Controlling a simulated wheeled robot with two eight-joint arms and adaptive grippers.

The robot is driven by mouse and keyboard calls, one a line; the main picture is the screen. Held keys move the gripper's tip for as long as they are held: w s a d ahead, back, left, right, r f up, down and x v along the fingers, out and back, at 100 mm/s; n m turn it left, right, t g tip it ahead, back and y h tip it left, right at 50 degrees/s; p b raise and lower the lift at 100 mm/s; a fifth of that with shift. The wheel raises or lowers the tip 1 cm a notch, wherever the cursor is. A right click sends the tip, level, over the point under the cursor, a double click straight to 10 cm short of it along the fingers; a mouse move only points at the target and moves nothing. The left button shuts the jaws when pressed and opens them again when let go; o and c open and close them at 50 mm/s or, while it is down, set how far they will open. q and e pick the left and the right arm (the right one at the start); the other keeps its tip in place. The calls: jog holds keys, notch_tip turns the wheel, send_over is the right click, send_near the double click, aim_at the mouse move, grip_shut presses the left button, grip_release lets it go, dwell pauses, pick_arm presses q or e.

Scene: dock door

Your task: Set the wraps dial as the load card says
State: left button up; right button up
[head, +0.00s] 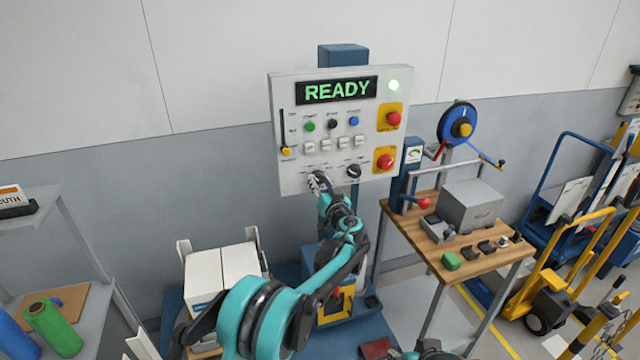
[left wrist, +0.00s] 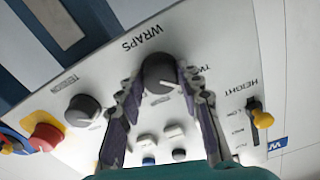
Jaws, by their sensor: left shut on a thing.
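The wraps dial (left wrist: 159,72) is a dark round knob on the white control panel (head: 291,100), under the label WRAPS in the left wrist view. My left gripper (left wrist: 163,82) is shut on it, with a finger on either side. A pale pointer line shows on the knob, but its setting is too small to read. In the head view my left gripper (head: 319,182) is at the panel's lower left and hides the dial. The panel display (head: 337,90) reads READY and a green lamp is lit. No readable load card shows.
The height slider (head: 286,151) is at the panel's left edge. A wooden bench (head: 405,233) with a grey box stands to the right. White cartons (head: 239,262) stand below left.

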pick_arm(q)
jog(key=m, duration=0.6)
jog(key=shift+m, duration=0.3)
jog(key=m, duration=0.6)
jog(key=shift+b, duration=0.3)
jog(key=o, duration=1.2)
jog(key=shift+c, duration=0.2)
jog(key=v, duration=1.2)
